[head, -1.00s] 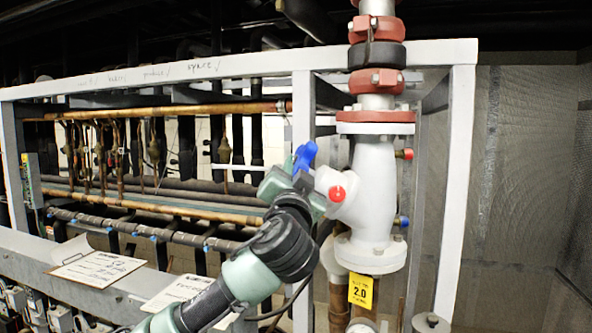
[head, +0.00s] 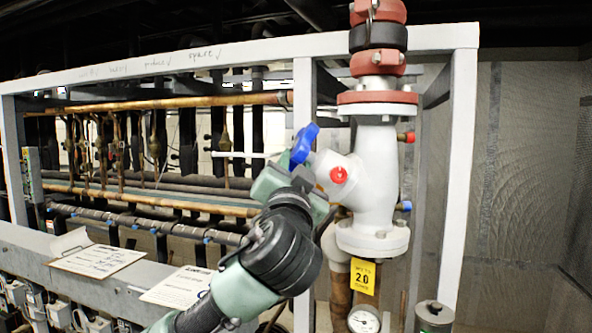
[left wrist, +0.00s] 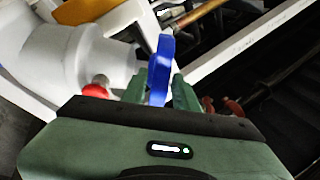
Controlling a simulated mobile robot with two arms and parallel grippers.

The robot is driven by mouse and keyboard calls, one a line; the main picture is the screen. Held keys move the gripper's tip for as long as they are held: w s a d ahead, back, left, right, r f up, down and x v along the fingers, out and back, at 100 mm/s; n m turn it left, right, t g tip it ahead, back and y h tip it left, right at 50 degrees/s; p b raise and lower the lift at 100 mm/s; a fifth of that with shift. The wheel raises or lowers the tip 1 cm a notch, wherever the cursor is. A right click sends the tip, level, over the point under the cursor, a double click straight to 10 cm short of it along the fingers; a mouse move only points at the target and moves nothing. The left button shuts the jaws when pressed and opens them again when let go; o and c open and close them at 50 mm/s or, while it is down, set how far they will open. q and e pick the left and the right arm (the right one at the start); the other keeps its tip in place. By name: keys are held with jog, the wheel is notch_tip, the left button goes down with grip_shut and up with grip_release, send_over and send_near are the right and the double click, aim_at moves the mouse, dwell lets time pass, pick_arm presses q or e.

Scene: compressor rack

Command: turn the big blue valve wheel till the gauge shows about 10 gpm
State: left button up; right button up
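The big blue valve wheel (head: 303,144) sits on the left side of the white valve body (head: 372,180), seen nearly edge-on and tilted. My left gripper (head: 290,172) is up against the wheel, reaching from below. In the left wrist view the blue wheel (left wrist: 161,62) stands between the two green fingers (left wrist: 160,92), with hardly any gap on either side. Whether they press on it cannot be told. A round white gauge (head: 364,320) shows at the bottom edge, partly cut off, its reading too small to make out. My right gripper is not in view.
A red knob (head: 338,175) and a blue cap (head: 403,206) sit on the valve. A yellow tag (head: 363,277) marked 2.0 hangs below. The grey frame post (head: 303,120) stands close behind the wheel. Copper pipes (head: 160,105) run behind on the left.

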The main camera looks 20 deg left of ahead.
pick_arm(q)
jog(key=shift+v, duration=0.8)
jog(key=shift+f, duration=0.1)
